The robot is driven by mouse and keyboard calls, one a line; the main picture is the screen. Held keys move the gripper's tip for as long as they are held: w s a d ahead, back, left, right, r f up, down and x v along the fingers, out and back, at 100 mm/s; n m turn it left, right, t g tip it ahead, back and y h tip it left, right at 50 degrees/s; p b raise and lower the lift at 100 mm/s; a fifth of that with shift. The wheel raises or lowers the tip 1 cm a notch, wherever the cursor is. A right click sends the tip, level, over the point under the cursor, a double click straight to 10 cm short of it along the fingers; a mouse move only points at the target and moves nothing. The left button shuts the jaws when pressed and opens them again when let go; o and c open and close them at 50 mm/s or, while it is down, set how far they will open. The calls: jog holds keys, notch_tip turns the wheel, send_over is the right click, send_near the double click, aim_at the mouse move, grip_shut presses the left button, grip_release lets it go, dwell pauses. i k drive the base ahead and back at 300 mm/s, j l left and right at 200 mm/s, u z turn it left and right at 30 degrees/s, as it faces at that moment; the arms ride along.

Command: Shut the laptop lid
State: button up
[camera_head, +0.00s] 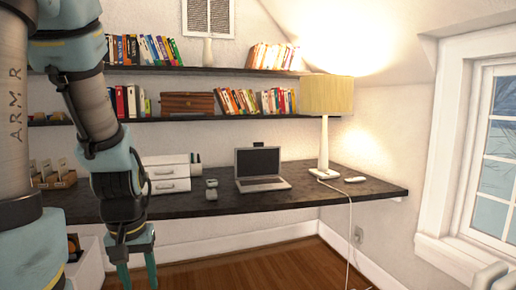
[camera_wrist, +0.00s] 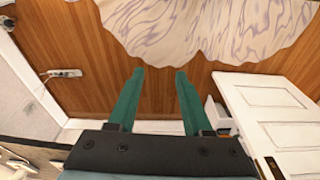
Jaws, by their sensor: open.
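The laptop (camera_head: 260,169) stands open on the dark desk (camera_head: 310,186), with its screen raised and its keyboard facing out. My gripper (camera_head: 138,276) hangs low at the left of the head view, in front of the desk and well apart from the laptop. In the wrist view my gripper (camera_wrist: 160,73) shows two green fingers spread apart with nothing between them. The wrist view looks at the wooden floor and does not show the laptop.
A lamp (camera_head: 326,95) stands right of the laptop, its cord hanging past the desk edge. A small grey object (camera_head: 211,189) and white drawer boxes (camera_head: 170,174) are to the left. Bookshelves (camera_head: 220,117) hang above. A pale patterned rug (camera_wrist: 205,28) lies on the floor.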

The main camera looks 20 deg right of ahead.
aim_at(259, 160)
jog(key=i+l+u, duration=0.1)
jog(key=i+l, duration=0.15)
jog(key=i+l+u, duration=0.1)
jog(key=l, duration=0.3)
jog(key=i+l+u, duration=0.1)
jog(key=i+l, duration=0.25)
